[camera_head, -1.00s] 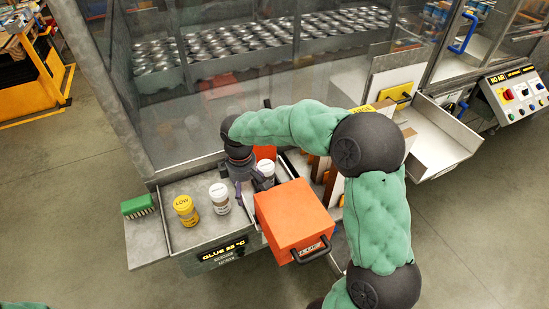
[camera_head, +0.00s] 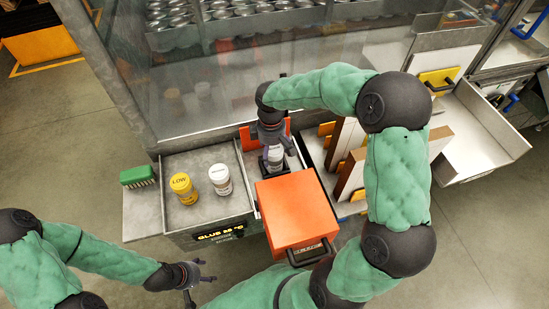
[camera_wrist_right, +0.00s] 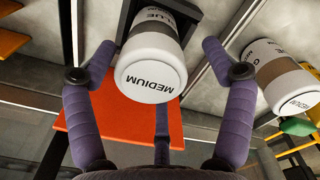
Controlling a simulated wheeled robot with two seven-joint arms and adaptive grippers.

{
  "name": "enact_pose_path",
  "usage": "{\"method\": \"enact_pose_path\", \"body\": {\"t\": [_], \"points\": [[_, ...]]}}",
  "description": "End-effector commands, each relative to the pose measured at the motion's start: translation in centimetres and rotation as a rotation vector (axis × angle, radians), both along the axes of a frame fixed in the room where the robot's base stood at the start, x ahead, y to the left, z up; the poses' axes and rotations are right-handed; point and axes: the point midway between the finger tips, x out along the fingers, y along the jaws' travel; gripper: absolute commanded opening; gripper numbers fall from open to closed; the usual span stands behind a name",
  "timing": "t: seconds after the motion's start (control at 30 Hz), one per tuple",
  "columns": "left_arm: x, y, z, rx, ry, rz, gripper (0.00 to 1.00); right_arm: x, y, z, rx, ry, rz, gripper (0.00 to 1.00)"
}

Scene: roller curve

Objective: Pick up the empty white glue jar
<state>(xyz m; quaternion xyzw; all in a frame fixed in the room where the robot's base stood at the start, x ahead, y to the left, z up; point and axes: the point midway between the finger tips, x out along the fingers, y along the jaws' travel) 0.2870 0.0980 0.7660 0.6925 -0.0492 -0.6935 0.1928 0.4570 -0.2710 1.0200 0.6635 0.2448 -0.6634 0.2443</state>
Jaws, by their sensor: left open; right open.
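A second white jar (camera_head: 220,180) with a MEDIUM lid (camera_wrist_right: 282,75) stands in the grey tray. Whether either jar is empty cannot be seen. My left gripper (camera_head: 197,280) is open and empty, low in front of the tray.
A yellow LOW jar (camera_head: 183,188) stands in the grey tray (camera_head: 205,154). A green brush (camera_head: 138,177) lies on the left ledge. The orange box (camera_head: 295,213) stands close in front of my right gripper. Boards (camera_head: 350,172) stand in slots on the right.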

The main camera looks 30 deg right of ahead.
Motion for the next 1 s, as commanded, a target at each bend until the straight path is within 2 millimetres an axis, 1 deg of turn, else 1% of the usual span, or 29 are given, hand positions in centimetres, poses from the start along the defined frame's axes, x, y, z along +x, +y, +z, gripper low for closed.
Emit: {"method": "enact_pose_path", "body": {"t": [0.17, 0.3, 0.4, 0.5, 0.67, 0.77, 0.8, 0.87, 0.9, 1.0], "points": [[0.0, 0.0, -0.4, 0.0, 0.0, 0.0, 0.65, -0.1, -0.5, -1.6, 0.0, 0.004, -0.001, 0.83], [0.0, 0.0, -1.0, 0.0, 0.0, 0.0, 0.65, -0.2, -0.9, -3.7, 0.0, 0.004, 0.0, 0.83], [0.0, 0.0, -1.2, 0.0, 0.0, 0.0, 0.65, -0.2, -0.8, -4.8, 0.001, 0.002, 0.0, 0.83], [0.0, 0.0, -1.2, 0.0, 0.0, 0.0, 0.65, -0.2, -0.8, -5.2, 0.0, 0.001, 0.0, 0.83], [0.0, 0.0, -1.1, 0.0, 0.0, 0.0, 0.65, -0.1, -0.8, -5.1, 0.001, 0.001, 0.0, 0.83], [0.0, 0.0, -1.1, 0.0, 0.0, 0.0, 0.65, -0.1, -0.8, -5.1, 0.001, 0.001, 0.001, 0.58], [0.0, 0.0, -1.1, 0.0, 0.0, 0.0, 0.65, -0.1, -0.8, -5.1, 0.001, 0.001, 0.0, 0.47], [0.0, 0.0, -1.1, 0.0, 0.0, 0.0, 0.65, -0.1, -0.8, -5.1, 0.001, 0.001, 0.0, 0.3], [0.0, 0.0, -1.1, 0.0, 0.0, 0.0, 0.65, -0.1, -0.8, -5.1, 0.001, 0.001, 0.0, 0.23], [0.0, 0.0, -1.1, 0.0, 0.0, 0.0, 0.65, -0.1, -0.8, -5.0, 0.0, 0.0, 0.0, 0.23]]}}
